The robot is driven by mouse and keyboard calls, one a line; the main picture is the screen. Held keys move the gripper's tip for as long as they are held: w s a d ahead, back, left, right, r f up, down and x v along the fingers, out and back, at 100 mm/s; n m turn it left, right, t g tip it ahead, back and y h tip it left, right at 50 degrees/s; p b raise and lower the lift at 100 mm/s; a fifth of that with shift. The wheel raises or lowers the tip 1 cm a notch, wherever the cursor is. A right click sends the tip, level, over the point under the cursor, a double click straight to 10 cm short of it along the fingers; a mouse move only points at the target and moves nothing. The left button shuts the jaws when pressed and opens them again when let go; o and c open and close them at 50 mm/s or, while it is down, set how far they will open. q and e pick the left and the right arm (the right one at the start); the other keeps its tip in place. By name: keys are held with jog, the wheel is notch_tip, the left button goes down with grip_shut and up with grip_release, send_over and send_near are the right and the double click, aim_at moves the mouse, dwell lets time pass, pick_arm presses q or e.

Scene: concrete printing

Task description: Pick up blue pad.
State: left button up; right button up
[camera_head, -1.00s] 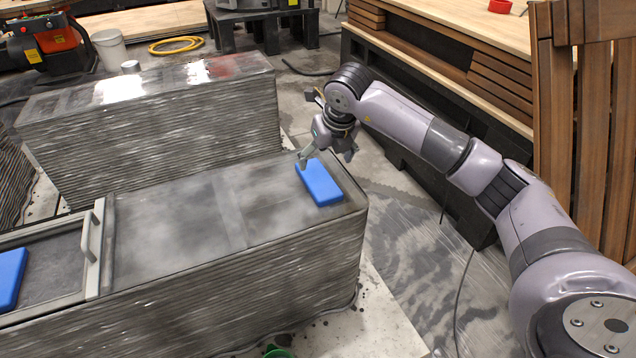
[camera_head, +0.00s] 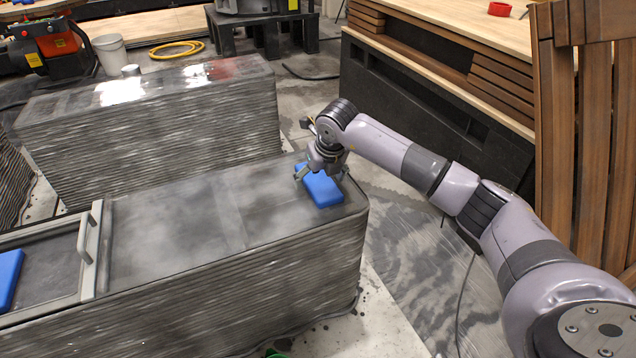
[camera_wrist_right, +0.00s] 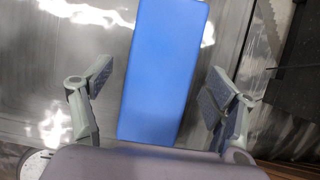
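A blue pad (camera_head: 322,190) lies flat near the right end of the front layered concrete block (camera_head: 180,215). My right gripper (camera_head: 320,176) is over the pad's far end, with a finger on each side of it. In the right wrist view the pad (camera_wrist_right: 163,70) runs between the two spread fingers of the gripper (camera_wrist_right: 160,95), with gaps on both sides. The gripper is open and holds nothing. A second blue pad (camera_head: 9,278) lies at the left edge, by a framed panel with a handle. My left gripper is not in view.
A second layered block (camera_head: 150,130) stands behind the front one. A wooden bench (camera_head: 440,60) is behind my right arm, and a slatted wooden piece (camera_head: 585,130) stands at the right. A yellow hose (camera_head: 176,48) and a white bucket (camera_head: 110,52) are farther back.

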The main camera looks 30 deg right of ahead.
jog(key=c, duration=1.2)
jog(key=shift+c, duration=0.4)
jog(key=shift+r, duration=0.15)
